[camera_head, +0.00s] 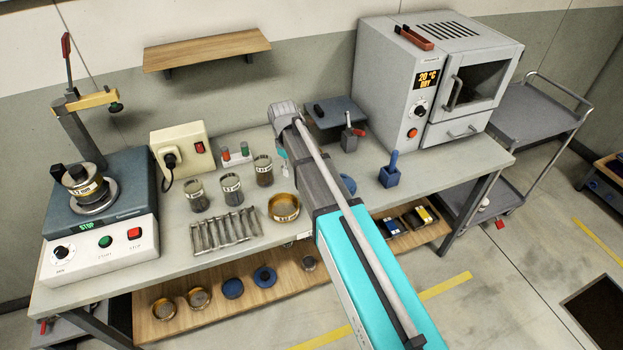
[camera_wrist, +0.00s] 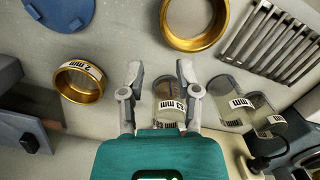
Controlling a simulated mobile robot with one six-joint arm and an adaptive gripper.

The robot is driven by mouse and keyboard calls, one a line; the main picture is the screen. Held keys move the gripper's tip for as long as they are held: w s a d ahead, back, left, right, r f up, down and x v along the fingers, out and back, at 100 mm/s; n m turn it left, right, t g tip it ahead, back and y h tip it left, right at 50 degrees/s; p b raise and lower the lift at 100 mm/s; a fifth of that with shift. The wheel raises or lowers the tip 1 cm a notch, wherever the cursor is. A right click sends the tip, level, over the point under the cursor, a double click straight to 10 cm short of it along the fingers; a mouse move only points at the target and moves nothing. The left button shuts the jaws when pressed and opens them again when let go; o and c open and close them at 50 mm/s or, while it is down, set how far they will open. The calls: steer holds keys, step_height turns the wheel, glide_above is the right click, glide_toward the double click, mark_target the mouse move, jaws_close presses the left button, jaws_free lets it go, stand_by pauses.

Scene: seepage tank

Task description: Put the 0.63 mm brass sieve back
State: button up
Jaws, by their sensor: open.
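A brass sieve ring (camera_head: 284,207) lies on the bench right of the finned metal rack; its label is too small to read. It also shows at the top of the wrist view (camera_wrist: 166,32). A smaller brass ring (camera_wrist: 66,91) labelled 2 mm lies left of my gripper; my arm hides it in the head view. My gripper (camera_wrist: 159,75) is open and empty, pointing down over the bench. A glass jar (camera_wrist: 166,112) with a label ending in 63 mm stands partly behind its right finger. A labelled sieve (camera_head: 90,188) sits on the shaker. No sieve clearly reads 0.63 mm.
Several jars (camera_head: 231,190) stand behind the finned rack (camera_head: 225,232). The shaker (camera_head: 100,225) is at left, the oven (camera_head: 440,80) at right. Brass rings (camera_head: 164,309) and blue discs (camera_head: 232,288) lie on the lower shelf. The wooden wall shelf (camera_head: 207,50) is empty.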

steer(key=s+d+m+t, duration=0.1)
steer(key=s+d+m, duration=0.6)
steer(key=s+d, duration=0.9)
steer(key=shift+s+d+m+y, duration=0.2)
steer(key=shift+s+m+y, duration=0.15)
steer(key=shift+s, duration=0.55)
stand_by(0.8)
